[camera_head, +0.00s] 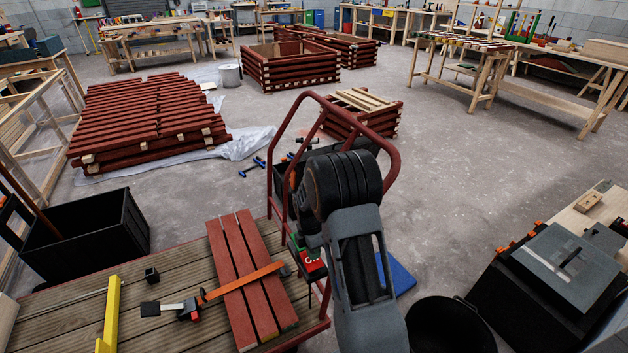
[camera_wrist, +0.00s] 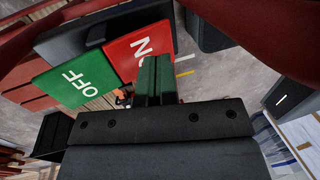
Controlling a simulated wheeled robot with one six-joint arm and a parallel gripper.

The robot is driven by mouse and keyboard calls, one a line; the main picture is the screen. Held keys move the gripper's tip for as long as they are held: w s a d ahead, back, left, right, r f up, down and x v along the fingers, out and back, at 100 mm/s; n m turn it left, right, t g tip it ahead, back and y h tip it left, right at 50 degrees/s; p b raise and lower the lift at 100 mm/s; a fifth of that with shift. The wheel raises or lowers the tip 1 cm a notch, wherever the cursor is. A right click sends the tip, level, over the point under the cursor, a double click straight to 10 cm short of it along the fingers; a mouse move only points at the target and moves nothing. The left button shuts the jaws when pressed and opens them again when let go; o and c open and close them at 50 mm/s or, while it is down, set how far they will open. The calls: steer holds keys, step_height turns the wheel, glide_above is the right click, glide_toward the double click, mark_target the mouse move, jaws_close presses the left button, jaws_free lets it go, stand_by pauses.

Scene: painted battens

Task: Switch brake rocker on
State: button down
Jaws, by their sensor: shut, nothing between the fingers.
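The brake rocker shows in the wrist view as a green half marked OFF (camera_wrist: 77,86) and a red half with white letters (camera_wrist: 138,48), set in a dark housing. The letters on the red half are partly hidden by my fingers. My gripper (camera_wrist: 154,62) is shut and empty, its dark green fingers together in front of the red half. I cannot tell whether the tips touch it. In the head view the rocker's red part (camera_head: 313,268) shows small beside the red cart rail, and my arm hides the gripper there.
The red tubular rail (camera_head: 393,130) of the cart arches around my arm. Red battens (camera_head: 240,285) and an orange clamp (camera_head: 240,281) lie on the slatted deck. A black bucket (camera_head: 450,325) and a dark machine (camera_head: 560,275) stand at right. Open floor (camera_head: 470,190) lies beyond.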

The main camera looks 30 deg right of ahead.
steer(key=p+v, duration=0.3)
steer(key=v, duration=1.1)
steer(key=s+a+r+m+t+p, duration=0.1)
steer(key=s+a+r+m+p, duration=0.1)
steer(key=r, duration=0.7)
steer(key=s+a+r+m+t+p, duration=0.2)
steer(key=s+a+r+m+p, duration=0.1)
steer(key=s+r+m+p, duration=0.2)
steer(key=shift+s+a+r+m+p, duration=0.2)
steer(key=shift+r+m+p, duration=0.6)
steer(key=shift+r, duration=1.05)
steer(key=s+a+r+m+t+p, duration=0.3)
steer(key=s+a+r+m+p, duration=0.1)
steer(key=s+r+m+p, duration=0.4)
step_height(320, 180, up, 3)
steer(key=s+m, duration=0.1)
steer(key=s, duration=0.1)
steer(key=shift+s+a+f+p, duration=0.15)
steer(key=shift+s+f+p, duration=0.05)
steer(key=shift+s+p, duration=0.1)
